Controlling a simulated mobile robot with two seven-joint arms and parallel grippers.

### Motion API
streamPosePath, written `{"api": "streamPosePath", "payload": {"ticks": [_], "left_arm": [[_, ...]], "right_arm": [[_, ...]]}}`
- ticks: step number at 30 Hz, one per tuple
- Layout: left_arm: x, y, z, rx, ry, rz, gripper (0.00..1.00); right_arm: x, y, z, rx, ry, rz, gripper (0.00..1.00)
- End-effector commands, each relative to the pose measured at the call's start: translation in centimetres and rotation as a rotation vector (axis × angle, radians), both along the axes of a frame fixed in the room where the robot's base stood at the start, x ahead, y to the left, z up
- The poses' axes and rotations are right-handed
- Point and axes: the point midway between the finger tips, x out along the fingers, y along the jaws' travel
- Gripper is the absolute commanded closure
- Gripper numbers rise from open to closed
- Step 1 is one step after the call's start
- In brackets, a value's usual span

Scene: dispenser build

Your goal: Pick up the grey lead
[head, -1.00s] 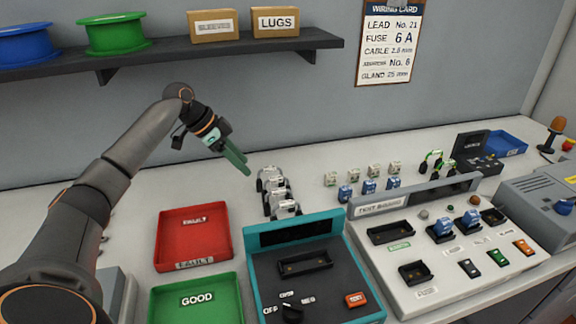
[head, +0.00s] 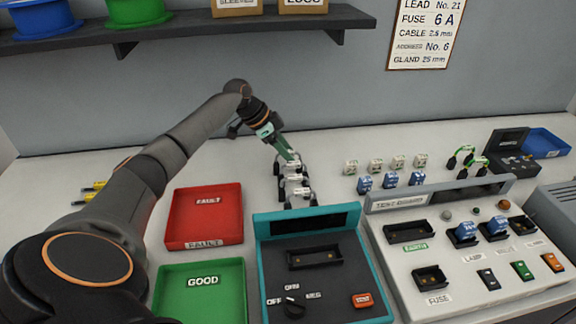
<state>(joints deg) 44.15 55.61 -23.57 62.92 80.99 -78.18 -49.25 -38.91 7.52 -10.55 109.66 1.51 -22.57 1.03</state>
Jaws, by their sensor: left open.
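Several grey leads (head: 294,182) with dark ends stand in a row on the bench, behind the teal-framed tester (head: 310,250). My left gripper (head: 290,154) points down at the far end of this row. Its green fingers are at or just above the farthest lead, and they partly hide it. The fingers are open; I cannot tell whether they touch the lead. My right gripper is not in view.
A red FAULT tray (head: 203,242) and a green GOOD tray (head: 202,312) lie left of the tester. A test board (head: 440,255) stands to the right. Small blue and white parts and green leads (head: 466,158) stand behind it. A shelf (head: 180,32) overhangs the back.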

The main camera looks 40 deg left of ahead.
Motion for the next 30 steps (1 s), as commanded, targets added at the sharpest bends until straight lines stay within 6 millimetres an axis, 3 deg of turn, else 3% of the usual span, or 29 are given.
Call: {"api": "streamPosePath", "payload": {"ticks": [5,20,30], "left_arm": [[0.02,-0.02,-0.02,0.0,0.0,0.0,0.45],[0.0,0.0,0.01,0.0,0.0,0.0,1.0],[0.0,0.0,0.01,0.0,0.0,0.0,1.0]], "right_arm": [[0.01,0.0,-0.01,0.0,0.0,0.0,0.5],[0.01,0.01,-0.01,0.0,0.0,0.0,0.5],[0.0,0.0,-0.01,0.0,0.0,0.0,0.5]]}}
